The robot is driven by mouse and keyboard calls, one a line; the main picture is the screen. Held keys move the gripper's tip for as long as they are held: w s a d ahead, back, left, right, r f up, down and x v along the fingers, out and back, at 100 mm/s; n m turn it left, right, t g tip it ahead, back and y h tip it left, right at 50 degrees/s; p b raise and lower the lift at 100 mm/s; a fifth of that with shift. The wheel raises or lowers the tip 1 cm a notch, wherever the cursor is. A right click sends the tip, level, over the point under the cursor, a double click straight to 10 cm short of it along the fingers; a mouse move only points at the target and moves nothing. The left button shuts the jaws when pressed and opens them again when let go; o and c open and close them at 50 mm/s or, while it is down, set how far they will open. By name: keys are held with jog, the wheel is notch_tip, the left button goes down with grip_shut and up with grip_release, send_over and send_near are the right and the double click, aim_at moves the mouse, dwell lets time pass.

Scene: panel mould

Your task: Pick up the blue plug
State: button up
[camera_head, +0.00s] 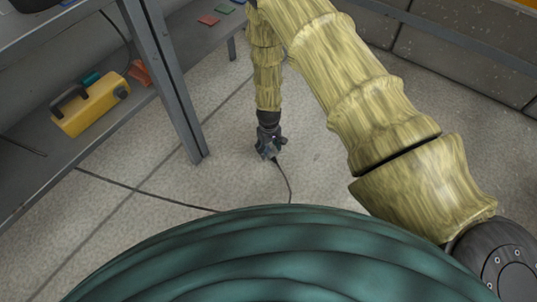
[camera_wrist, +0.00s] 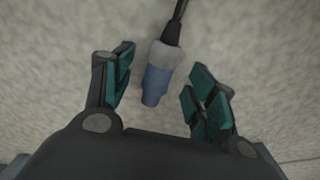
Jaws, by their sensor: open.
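The blue plug (camera_wrist: 156,82) shows in the wrist view, with a grey collar and a black cable running up out of the frame. It lies on or just above the speckled grey floor. My gripper (camera_wrist: 158,95) is open, with one teal-padded finger on each side of the plug. The fingers are apart from it, the left one nearer. In the head view my gripper (camera_head: 267,150) points down close to the floor, and it hides most of the plug. The cable (camera_head: 288,181) runs from beside it toward the bottom of the picture.
A grey metal shelf stands at left, its upright (camera_head: 165,80) close to my arm. It holds a yellow case (camera_head: 91,103) with a black handle and small coloured pieces. A block wall (camera_head: 455,60) stands at the upper right. The floor (camera_head: 215,165) around my gripper is clear except for the cable.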

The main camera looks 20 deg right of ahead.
notch_tip(320, 180, down, 2)
jog(key=shift+f+b, duration=0.2)
jog(key=shift+b, duration=0.25)
jog(key=c, duration=1.3)
jog(key=shift+o, duration=0.2)
jog(key=shift+r, duration=0.2)
